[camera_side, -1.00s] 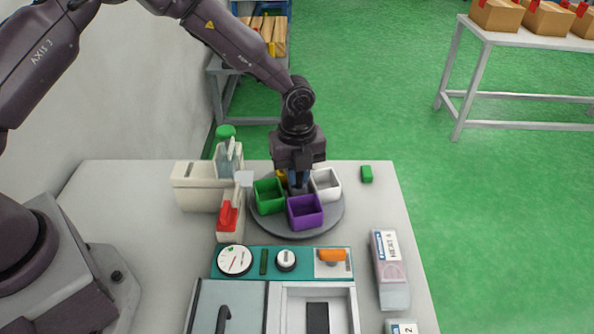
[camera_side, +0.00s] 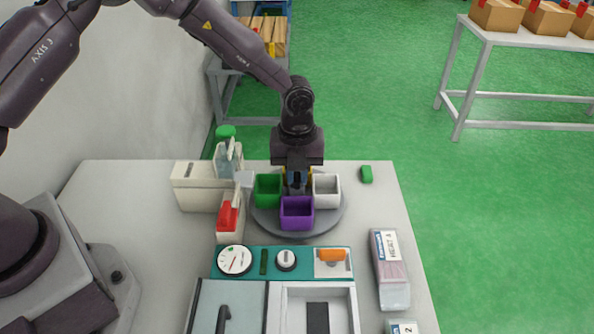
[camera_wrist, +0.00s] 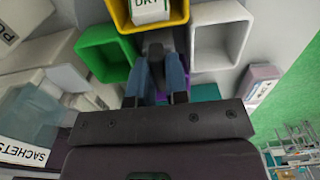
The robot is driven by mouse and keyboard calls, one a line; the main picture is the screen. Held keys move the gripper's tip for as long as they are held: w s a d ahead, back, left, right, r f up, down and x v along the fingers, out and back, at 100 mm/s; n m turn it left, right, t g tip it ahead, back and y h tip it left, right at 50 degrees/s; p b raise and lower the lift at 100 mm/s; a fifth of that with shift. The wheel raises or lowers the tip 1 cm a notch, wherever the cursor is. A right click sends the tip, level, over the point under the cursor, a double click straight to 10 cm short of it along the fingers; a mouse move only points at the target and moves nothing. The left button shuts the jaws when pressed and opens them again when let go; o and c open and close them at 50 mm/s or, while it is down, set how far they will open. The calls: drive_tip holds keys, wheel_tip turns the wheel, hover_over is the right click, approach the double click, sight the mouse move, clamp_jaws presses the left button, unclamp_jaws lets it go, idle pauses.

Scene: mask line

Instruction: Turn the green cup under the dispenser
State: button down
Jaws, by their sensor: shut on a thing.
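The green cup (camera_side: 268,190) sits on the left of a round grey turntable (camera_side: 330,221), with a purple cup (camera_side: 297,214) in front and a white cup (camera_side: 327,191) on the right. A yellow cup (camera_wrist: 122,22) shows in the wrist view, with a white labelled block in it. The green cup also shows there (camera_wrist: 104,54). My gripper (camera_side: 297,188) is shut on the turntable's central grip (camera_wrist: 157,47), mostly hidden between the cups.
A cream box (camera_side: 192,188) stands behind the dispenser. A teal panel (camera_side: 305,262) with dials lies in front of the turntable.

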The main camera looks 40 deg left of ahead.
drive_tip(key=c, duration=1.1)
unclamp_jaws()
wheel_tip(320, 180, up, 13)
drive_tip(key=shift+r, duration=0.1)
